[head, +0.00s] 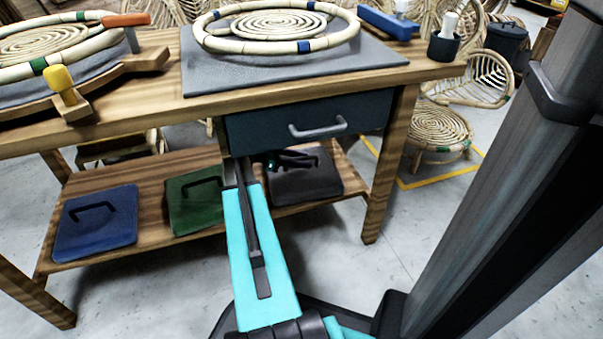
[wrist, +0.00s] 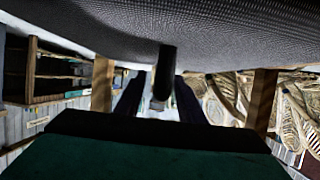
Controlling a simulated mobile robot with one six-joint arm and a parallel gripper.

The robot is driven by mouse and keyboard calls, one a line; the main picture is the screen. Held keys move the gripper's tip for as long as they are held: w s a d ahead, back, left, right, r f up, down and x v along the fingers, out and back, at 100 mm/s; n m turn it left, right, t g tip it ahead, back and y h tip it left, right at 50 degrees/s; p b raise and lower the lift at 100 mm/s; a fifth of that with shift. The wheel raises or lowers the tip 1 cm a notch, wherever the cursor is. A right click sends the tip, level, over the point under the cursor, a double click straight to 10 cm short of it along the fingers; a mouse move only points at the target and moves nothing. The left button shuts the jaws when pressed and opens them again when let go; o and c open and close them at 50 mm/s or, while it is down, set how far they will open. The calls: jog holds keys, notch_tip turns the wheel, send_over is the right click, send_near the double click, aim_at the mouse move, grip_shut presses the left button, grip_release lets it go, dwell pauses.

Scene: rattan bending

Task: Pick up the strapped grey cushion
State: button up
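The strapped grey cushion (head: 318,183) lies on the lower shelf of the bench, to the right of the other cushions. My arm reaches in under the drawer, and my gripper (head: 290,160) is at the cushion's dark strap, partly hidden by the arm. In the wrist view the grey cushion (wrist: 230,35) fills the top of the picture. Its dark strap (wrist: 166,72) shows between the two dark fingers of my gripper (wrist: 158,98). The fingers stand apart, with a gap between them. I cannot tell whether either one touches the strap.
A green cushion (head: 190,215) and a blue cushion (head: 95,232), both strapped, lie to the left on the shelf (head: 150,180). The drawer (head: 260,132) hangs close above my gripper. A bench leg (head: 383,185) stands right of the grey cushion.

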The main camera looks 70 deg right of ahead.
grip_shut()
dwell(1.4)
